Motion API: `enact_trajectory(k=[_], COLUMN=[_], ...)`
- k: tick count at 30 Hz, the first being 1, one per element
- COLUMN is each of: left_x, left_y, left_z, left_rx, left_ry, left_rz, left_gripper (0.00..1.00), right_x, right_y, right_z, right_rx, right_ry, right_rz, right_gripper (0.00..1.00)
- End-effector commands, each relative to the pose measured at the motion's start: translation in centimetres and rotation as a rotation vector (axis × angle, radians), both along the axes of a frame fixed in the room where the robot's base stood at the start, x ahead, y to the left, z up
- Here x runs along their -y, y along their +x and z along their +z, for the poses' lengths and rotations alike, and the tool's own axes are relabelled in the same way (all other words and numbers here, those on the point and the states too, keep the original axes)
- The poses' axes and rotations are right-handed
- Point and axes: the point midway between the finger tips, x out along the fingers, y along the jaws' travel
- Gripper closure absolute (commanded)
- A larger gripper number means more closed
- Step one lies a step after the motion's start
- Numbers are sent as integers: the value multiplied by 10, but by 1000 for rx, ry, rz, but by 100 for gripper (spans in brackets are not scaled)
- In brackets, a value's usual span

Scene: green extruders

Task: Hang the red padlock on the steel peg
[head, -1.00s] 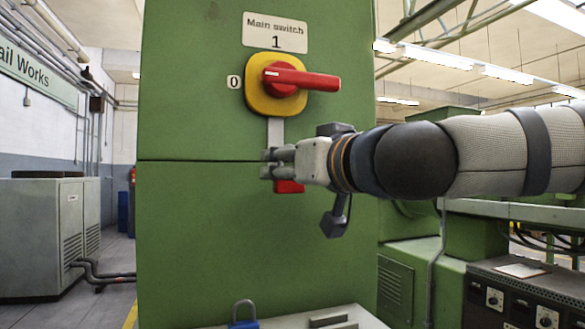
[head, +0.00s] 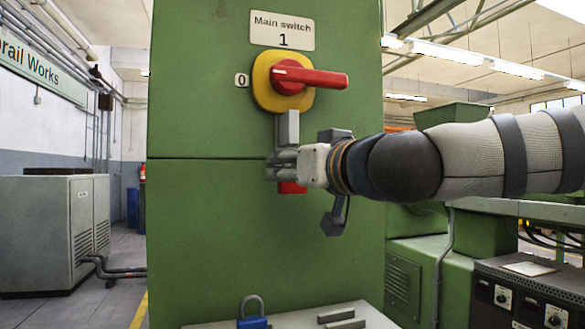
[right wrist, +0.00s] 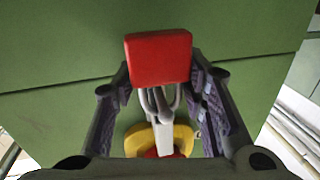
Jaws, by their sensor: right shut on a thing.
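The red padlock (head: 291,187) shows just below my right gripper (head: 280,166) in the head view. The right wrist view shows its red body (right wrist: 158,58) between the fingers of my right gripper (right wrist: 160,88), which is shut on it, with the grey shackle (right wrist: 160,101) towards the yellow switch plate. A grey steel piece (head: 289,128), which seems to be the peg or its bracket, stands on the green cabinet just below the switch, above my fingers. Whether the shackle is around the peg or only beside it I cannot tell. My left gripper is not in view.
The red switch handle (head: 310,78) on its yellow plate (head: 262,82) is close above. A blue padlock (head: 252,321) stands on a grey ledge (head: 290,318) below. The green cabinet front (head: 215,235) left of my gripper is clear.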

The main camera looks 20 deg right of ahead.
Motion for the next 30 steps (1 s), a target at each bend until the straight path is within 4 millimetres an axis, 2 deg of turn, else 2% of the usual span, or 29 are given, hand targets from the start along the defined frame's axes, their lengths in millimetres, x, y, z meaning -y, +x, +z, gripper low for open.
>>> enact_trajectory(k=[1,2,5,13,16,24,30], left_x=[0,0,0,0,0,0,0], left_y=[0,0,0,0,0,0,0], left_z=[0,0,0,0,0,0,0], left_rx=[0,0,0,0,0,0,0], left_ry=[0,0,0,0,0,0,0], left_rz=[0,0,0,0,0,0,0], left_gripper=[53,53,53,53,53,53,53], right_x=[0,0,0,0,2,18,26], right_y=[0,0,0,0,-8,-76,-111], right_z=[1,1,1,0,1,0,0], right_rx=[2,2,2,0,1,1,1], right_ry=[0,0,0,0,1,6,3], right_rz=[0,0,0,0,0,3,0], right_gripper=[92,59,38,38,38,38,38])
